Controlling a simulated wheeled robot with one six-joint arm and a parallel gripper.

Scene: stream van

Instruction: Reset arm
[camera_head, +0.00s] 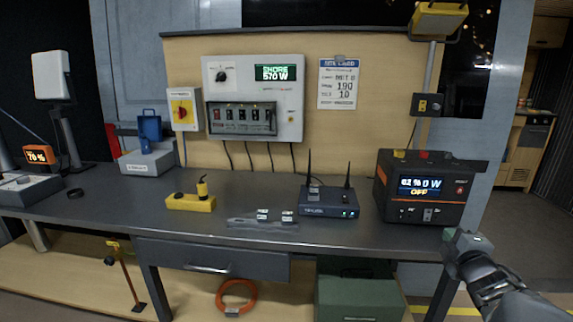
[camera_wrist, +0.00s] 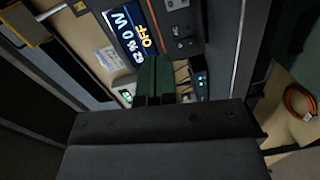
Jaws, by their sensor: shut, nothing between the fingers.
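My gripper (camera_head: 462,240) is at the right end of the workbench, in front of and below the black power station (camera_head: 420,196). Its dark green fingers (camera_wrist: 155,80) are together in the wrist view, with nothing between them. My arm reaches in from the lower right of the head view. The power station's display reads "OFF" and it also shows at the top of the wrist view (camera_wrist: 128,32). In the head view the gripper appears near the bench's right front edge; whether it touches the edge I cannot tell.
A breaker panel (camera_head: 253,98) is on the back wall. A green box (camera_head: 360,298) and an orange cable coil (camera_head: 236,296) sit below. Floor at the right is open.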

